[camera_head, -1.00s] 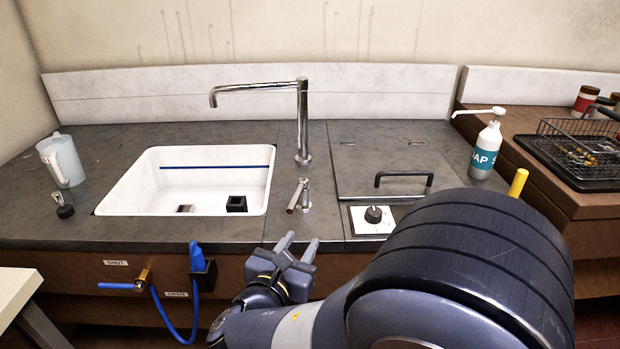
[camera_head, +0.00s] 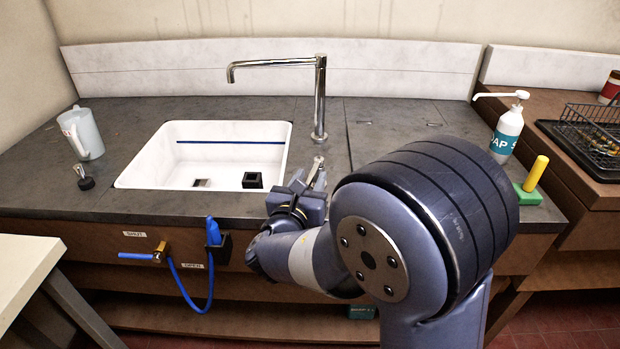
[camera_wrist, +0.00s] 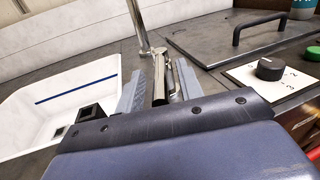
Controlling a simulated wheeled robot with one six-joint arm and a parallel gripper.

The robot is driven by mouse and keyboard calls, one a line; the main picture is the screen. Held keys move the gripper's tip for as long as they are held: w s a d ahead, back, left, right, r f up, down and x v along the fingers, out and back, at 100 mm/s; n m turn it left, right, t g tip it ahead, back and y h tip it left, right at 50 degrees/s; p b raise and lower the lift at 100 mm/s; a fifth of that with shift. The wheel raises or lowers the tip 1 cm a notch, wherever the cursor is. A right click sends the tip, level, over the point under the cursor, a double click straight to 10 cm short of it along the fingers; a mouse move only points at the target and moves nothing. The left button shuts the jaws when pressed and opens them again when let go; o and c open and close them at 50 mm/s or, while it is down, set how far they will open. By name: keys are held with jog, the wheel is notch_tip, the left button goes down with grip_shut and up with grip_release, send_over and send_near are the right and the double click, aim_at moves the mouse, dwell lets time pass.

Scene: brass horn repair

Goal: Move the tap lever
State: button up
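The tap has a tall chrome spout (camera_head: 319,100) behind the sink's right side. Its small chrome lever (camera_head: 318,163) stands in front of the spout, partly hidden by my gripper. My gripper (camera_head: 308,180) is at the counter's front edge, beside the sink's right front corner. In the wrist view, the lever (camera_wrist: 160,82) shows between the two grey fingers of my gripper (camera_wrist: 161,72). The fingers are apart, with a gap visible on the right; contact on the left cannot be told.
A white sink (camera_head: 135,178) lies left. A brass valve with a blue handle (camera_head: 135,256) is on the counter front, by SHUT and OPEN labels. A lid handle (camera_wrist: 262,25) and a black knob (camera_wrist: 270,68) lie right. A soap bottle (camera_head: 506,135) stands farther right.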

jog(key=shift+w+d, duration=0.1)
jog(key=shift+w, duration=0.15)
jog(key=shift+c, duration=0.5)
grip_shut()
